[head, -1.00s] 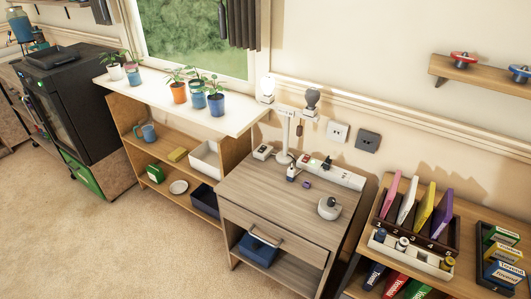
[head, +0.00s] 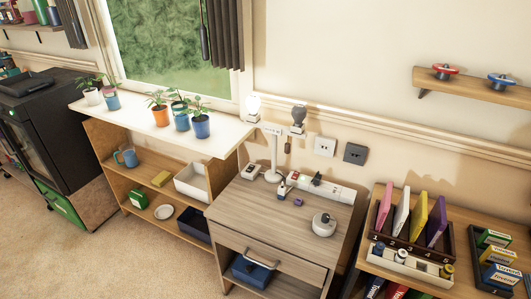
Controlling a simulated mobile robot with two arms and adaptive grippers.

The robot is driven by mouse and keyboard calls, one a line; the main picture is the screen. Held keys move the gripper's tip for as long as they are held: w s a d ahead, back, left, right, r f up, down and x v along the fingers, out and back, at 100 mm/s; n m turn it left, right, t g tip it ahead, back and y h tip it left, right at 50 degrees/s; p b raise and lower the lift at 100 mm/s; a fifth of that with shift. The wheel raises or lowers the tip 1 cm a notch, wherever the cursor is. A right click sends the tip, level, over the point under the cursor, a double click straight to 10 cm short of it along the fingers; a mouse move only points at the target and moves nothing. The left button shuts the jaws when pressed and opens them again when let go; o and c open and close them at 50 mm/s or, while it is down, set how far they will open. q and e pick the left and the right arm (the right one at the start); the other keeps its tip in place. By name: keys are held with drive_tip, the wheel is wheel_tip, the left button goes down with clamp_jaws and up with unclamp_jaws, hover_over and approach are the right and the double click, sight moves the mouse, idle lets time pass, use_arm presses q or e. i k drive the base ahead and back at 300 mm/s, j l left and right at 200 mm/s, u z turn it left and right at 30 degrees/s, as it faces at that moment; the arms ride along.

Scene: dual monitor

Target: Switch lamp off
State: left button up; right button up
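A white two-headed lamp (head: 272,152) stands at the back of a wooden nightstand (head: 258,212). Its left bulb (head: 252,105) is bright white and looks lit. Its right bulb (head: 298,117) is dark grey. A short pull or hanging piece (head: 288,144) dangles under the right head. A power strip (head: 318,190) with a red switch and a dark plug lies in front of the lamp. Neither of my grippers shows.
A round white device (head: 324,225) and a small purple block (head: 298,202) are on the nightstand. White-topped shelf (head: 225,134) with plants stands left. An organizer (head: 447,247) with coloured cases stands right. Two wall sockets, white (head: 325,146) and grey (head: 355,153), are behind. Carpet lies in front.

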sight(251, 167)
drive_tip(key=j+z, duration=0.1)
drive_tip(key=z, duration=0.3)
drive_tip(key=i+j+z, duration=0.1)
drive_tip(key=z, duration=0.3)
drive_tip(key=i+j+z, duration=0.15)
drive_tip(key=j+z, duration=0.25)
drive_tip(key=j, duration=0.75)
drive_tip(key=j+z, duration=0.45)
drive_tip(key=j, duration=1.65)
drive_tip(key=k+j, duration=0.15)
drive_tip(key=j, duration=0.75)
